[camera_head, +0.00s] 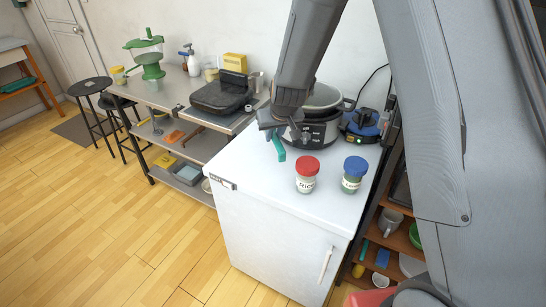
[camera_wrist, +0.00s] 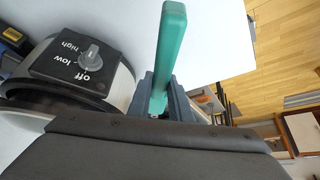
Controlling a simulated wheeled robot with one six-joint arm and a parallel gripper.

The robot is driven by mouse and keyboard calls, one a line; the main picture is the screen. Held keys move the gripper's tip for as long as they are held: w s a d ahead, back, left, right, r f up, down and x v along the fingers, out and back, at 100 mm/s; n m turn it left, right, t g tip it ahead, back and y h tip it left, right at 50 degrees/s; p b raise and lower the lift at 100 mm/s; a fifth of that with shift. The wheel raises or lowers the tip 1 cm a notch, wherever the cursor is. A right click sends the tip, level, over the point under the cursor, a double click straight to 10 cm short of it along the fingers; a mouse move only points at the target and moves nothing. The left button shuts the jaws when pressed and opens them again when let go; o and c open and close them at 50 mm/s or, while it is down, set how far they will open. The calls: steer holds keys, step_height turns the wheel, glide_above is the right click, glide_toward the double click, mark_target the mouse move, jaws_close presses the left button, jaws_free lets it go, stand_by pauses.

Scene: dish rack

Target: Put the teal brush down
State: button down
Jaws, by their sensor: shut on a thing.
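The teal brush (camera_head: 279,149) is held in my gripper (camera_head: 270,124) over the left part of a white fridge top (camera_head: 240,163). In the wrist view the teal handle (camera_wrist: 171,45) stands out between the two dark fingers of my gripper (camera_wrist: 163,97), which are shut on it. The rest of the brush is hidden by the gripper. I cannot tell whether its lower end touches the white top.
A slow cooker (camera_head: 318,130) with a dial stands close behind my gripper; its control panel (camera_wrist: 82,62) is at left in the wrist view. A red-lidded jar (camera_head: 307,175) and a blue-lidded jar (camera_head: 353,174) stand on the right. The front left of the top is clear.

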steer(key=shift+f+b, duration=4.4)
steer(key=shift+f, duration=0.05)
steer(key=shift+f, duration=0.15)
steer(key=c, duration=1.6)
jaws_free()
